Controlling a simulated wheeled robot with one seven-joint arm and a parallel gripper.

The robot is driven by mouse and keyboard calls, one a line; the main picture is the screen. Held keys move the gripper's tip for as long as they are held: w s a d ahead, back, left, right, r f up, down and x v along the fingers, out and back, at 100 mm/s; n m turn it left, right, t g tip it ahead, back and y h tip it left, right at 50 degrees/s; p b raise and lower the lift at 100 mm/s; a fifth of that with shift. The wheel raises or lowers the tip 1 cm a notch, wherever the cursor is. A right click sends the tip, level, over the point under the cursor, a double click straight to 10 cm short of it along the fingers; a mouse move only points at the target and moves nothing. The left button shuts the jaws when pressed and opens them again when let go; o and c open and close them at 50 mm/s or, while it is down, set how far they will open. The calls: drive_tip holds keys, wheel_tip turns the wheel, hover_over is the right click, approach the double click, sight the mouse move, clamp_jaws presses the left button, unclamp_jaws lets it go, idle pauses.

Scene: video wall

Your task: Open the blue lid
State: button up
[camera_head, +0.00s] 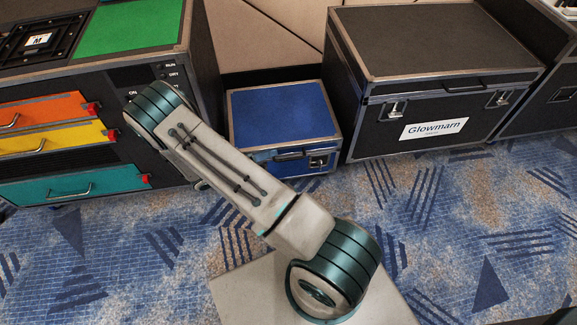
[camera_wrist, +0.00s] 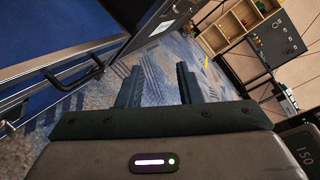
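The blue lid (camera_head: 284,110) tops a small case with metal edges, standing on the carpet between the drawer cabinet and a large black case. The lid lies flat and looks shut. A dark handle (camera_head: 289,156) and a metal latch (camera_head: 317,161) are on the case's front. My gripper (camera_wrist: 156,82) shows in the wrist view with its two dark fingers spread and nothing between them. In that view a blue panel with a metal edge (camera_wrist: 68,68) and a handle (camera_wrist: 75,72) lie to the left of the fingers. In the head view my arm hides the gripper.
The drawer cabinet (camera_head: 128,75) stands at left with orange, yellow and teal drawers. The large black case (camera_head: 440,40) labelled Glowmarn stands close on the right. Patterned blue carpet (camera_head: 470,230) is open in front. A wooden shelf (camera_wrist: 235,25) shows farther off in the wrist view.

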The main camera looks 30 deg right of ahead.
sight(289, 159)
wheel_tip(289, 159, down, 20)
drive_tip(key=n+t+b, duration=0.6)
drive_tip(key=n+t, duration=0.3)
drive_tip(key=n, duration=0.3)
drive_tip(key=shift+h, duration=0.4)
drive_tip(key=b+x, duration=0.2)
drive_tip(key=x, duration=1.1)
drive_tip(key=shift+w, duration=0.1)
drive_tip(key=shift+c, duration=0.2)
drive_tip(key=shift+r, duration=0.1)
clamp_jaws()
